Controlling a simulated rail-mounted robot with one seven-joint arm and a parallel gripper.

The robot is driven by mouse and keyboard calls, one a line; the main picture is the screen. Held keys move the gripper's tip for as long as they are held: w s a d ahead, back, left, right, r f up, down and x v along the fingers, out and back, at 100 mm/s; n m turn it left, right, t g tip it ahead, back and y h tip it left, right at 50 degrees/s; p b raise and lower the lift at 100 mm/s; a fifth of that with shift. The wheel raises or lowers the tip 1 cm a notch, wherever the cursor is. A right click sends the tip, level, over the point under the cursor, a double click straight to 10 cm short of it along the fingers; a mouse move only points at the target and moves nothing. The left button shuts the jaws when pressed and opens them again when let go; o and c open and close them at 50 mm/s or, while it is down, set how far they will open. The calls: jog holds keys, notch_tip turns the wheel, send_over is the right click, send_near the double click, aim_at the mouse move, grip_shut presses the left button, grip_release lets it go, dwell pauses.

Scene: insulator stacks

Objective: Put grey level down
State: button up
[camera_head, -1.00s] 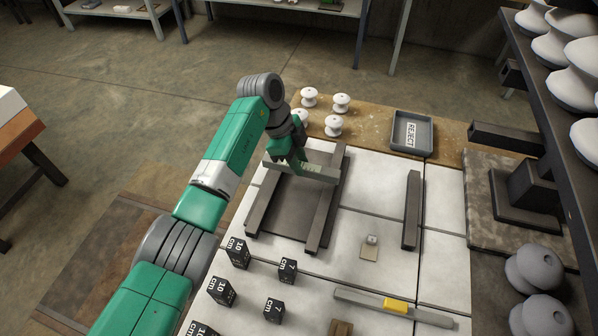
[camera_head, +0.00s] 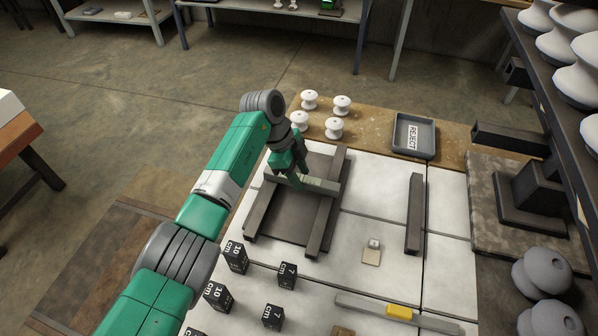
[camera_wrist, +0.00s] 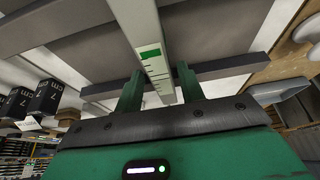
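The grey level (camera_head: 318,185), a pale grey bar, lies across two dark grey rails, the left one (camera_head: 268,212) and the right one (camera_head: 325,212). I cannot tell whether it touches them or hangs just above. My gripper (camera_head: 290,176) comes down on it left of its middle, with the fingers on either side of it. In the wrist view the level (camera_wrist: 148,32) shows a green window and tick marks, and runs between the two fingers of my gripper (camera_wrist: 159,80).
Another grey bar with a yellow block (camera_head: 398,310) lies at the front right. Black cm blocks (camera_head: 287,276) stand at the front left. A reject tray (camera_head: 413,152), white insulators (camera_head: 334,128) and a dark bar (camera_head: 415,213) stand behind and right.

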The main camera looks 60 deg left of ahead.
jog(key=shift+o, duration=0.5)
jog(key=shift+r, duration=0.25)
jog(key=p+v, duration=0.4)
jog(key=v, duration=0.8)
jog(key=shift+r, duration=0.25)
